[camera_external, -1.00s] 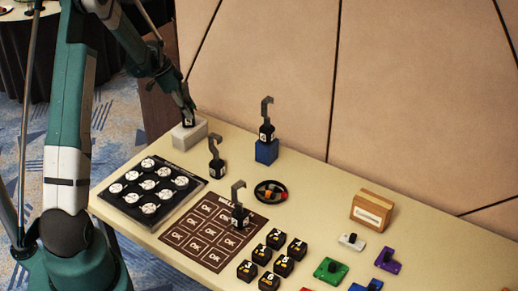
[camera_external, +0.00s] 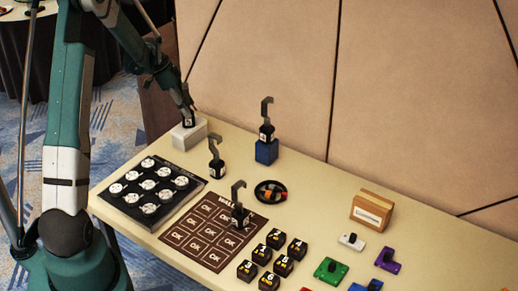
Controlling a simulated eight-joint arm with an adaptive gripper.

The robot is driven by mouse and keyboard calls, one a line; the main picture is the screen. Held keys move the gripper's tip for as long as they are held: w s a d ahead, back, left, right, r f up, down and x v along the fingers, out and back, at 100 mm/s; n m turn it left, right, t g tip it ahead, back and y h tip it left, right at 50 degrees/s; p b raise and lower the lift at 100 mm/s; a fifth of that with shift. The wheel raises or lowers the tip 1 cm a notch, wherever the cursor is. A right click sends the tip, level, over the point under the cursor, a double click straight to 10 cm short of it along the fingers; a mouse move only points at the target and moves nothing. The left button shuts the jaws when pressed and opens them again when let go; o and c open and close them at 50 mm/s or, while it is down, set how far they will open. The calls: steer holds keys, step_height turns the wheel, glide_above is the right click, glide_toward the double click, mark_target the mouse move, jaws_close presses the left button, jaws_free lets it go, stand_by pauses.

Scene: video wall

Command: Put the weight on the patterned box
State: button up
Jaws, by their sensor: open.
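Several black weights with grey hooks and small white labels are in view. One weight (camera_external: 217,165) stands on the bare table, one (camera_external: 266,131) stands on a blue box (camera_external: 266,152), and one (camera_external: 240,214) stands on the brown mat. My gripper (camera_external: 190,108) is open, low over a pale grey-white box (camera_external: 187,136) at the back left. A small dark piece with a white label, seemingly another weight (camera_external: 189,120), stands on that box at my fingertips. The gripper partly hides it. I cannot make out which box is patterned at this size.
A black tray of white round pieces (camera_external: 121,203) lies at the left. The printed mat (camera_external: 193,245), a black dish (camera_external: 285,188), several black cubes (camera_external: 275,239), coloured pieces (camera_external: 331,269) and a wooden box (camera_external: 371,210) occupy the table. The wall borders the back.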

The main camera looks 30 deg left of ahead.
steer(key=v, duration=1)
steer(key=shift+r, duration=0.3)
